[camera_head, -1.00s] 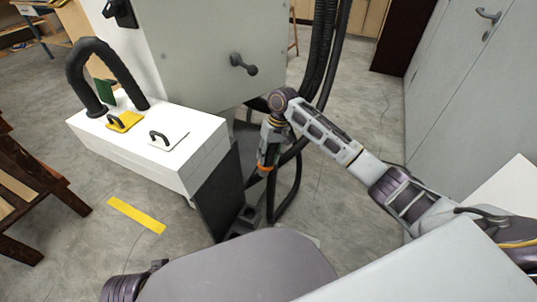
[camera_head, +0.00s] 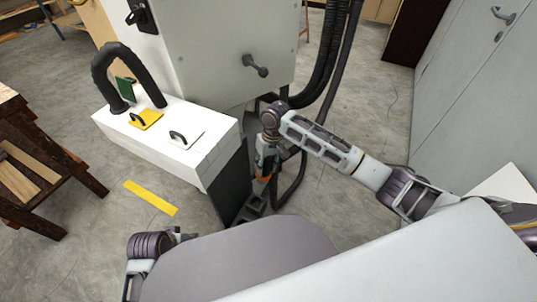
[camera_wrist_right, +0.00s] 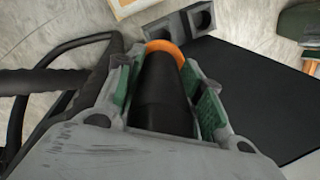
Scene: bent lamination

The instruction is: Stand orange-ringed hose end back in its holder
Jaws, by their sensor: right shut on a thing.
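My right gripper (camera_head: 265,166) points down beside the black side of the white cabinet, shut on the black hose end (camera_wrist_right: 165,97). The wrist view shows the hose end between the green-padded fingers of this gripper (camera_wrist_right: 163,88). The orange ring (camera_wrist_right: 166,47) sits at its far tip and shows in the head view (camera_head: 263,178) below the fingers. A grey block with openings, which looks like the holder (camera_wrist_right: 187,24), lies just beyond the ring. In the head view the dark holder (camera_head: 250,208) is on the floor below the hose end.
The white cabinet (camera_head: 165,150) with its black side panel (camera_head: 231,186) stands left of the gripper. Black hoses (camera_head: 335,60) hang behind it and loop to the floor. A dark flat panel (camera_wrist_right: 235,95) fills the wrist view's right. Open floor (camera_head: 345,215) lies to the right.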

